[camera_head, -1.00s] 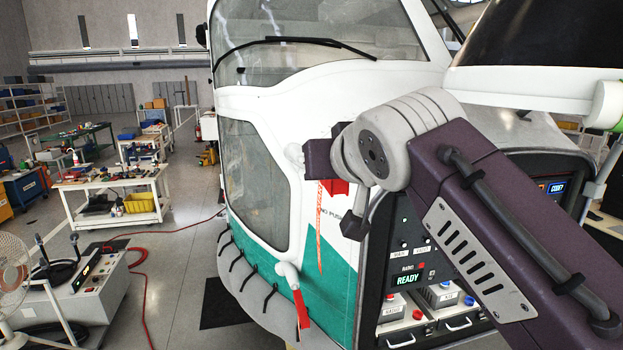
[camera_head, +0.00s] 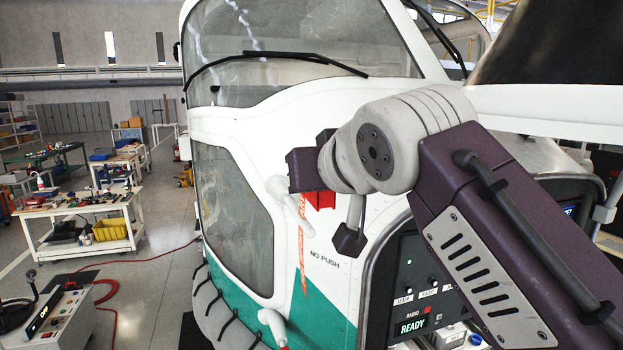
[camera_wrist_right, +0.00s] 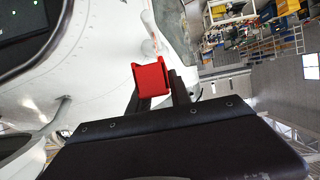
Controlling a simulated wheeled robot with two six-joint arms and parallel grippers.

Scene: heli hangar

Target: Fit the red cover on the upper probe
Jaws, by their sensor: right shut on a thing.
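The red cover (camera_head: 320,199) shows below my right wrist in the head view, in front of the white nose. In the right wrist view the cover (camera_wrist_right: 150,79) sits at the fingertips of my right gripper (camera_wrist_right: 160,86), which is shut on it. The white upper probe (camera_head: 279,187) stands out from the nose just left of the cover in the head view. It also shows beyond the cover in the right wrist view (camera_wrist_right: 152,43). Cover and probe look apart. My right arm hides the gripper's fingers in the head view. My left gripper is not in view.
A lower white probe (camera_head: 270,319) with a red end stands low on the nose. An orange-red lettered strip (camera_head: 302,250) runs down near the cover; its upper end is unclear. An instrument panel (camera_head: 415,285) is below my arm. A cart (camera_head: 85,225) stands left across open floor.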

